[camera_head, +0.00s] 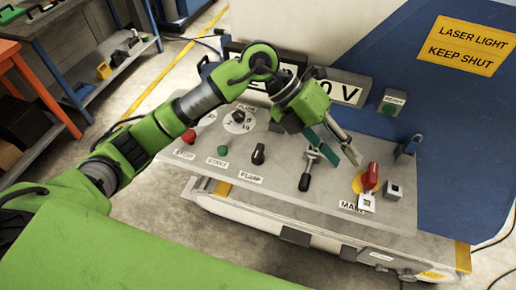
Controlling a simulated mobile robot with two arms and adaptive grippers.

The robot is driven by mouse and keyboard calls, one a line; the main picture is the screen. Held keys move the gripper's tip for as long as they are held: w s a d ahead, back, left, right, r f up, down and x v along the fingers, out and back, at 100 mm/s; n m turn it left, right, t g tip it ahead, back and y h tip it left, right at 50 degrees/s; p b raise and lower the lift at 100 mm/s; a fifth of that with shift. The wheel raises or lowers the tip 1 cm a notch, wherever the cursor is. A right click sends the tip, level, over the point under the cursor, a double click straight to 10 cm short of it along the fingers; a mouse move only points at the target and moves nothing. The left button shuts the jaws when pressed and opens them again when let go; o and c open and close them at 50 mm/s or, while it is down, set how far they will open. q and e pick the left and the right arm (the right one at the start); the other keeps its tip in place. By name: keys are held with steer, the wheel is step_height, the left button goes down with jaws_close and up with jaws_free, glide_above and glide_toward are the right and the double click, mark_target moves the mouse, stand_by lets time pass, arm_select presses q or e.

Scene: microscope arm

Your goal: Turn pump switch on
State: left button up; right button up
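The pump switch (258,154) is a small black rotary knob on the sloping grey panel (235,194), above a label that reads PUMP (250,177). Its exact pointing direction is too small to tell. My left gripper (343,157) is over the panel, to the right of the knob and apart from it. Its fingers look spread, with nothing seen between them. It is close to a black-handled lever (305,182); whether they touch is unclear. My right gripper is not in view.
Left of the knob are a green START button (222,150), a red STOP button (189,136) and a dial (238,117). A voltage display (345,92) stands behind, partly hidden.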

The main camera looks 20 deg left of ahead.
arm_select(q)
steer(key=w+a+f+n+t+y, duration=0.1)
steer(key=w+a+y, duration=0.15)
steer(key=a, duration=0.25)
steer(key=w+a+f+y, duration=0.2)
steer(key=a+y, duration=0.1)
steer(key=a, duration=0.2)
steer(key=n+y, duration=0.2)
steer(key=y, duration=0.2)
glide_toward(258, 150)
steer(key=shift+t, duration=0.3)
steer(key=f+p, duration=0.1)
steer(key=f, duration=0.1)
steer(key=f+p, duration=0.1)
steer(key=f, duration=0.2)
steer(key=f+p, duration=0.1)
steer(key=f, duration=0.2)
steer(key=shift+s+f+p, duration=0.15)
steer(key=shift+s+p, duration=0.2)
steer(key=shift+s, duration=0.05)
steer(key=shift+f, duration=0.7)
jaws_close()
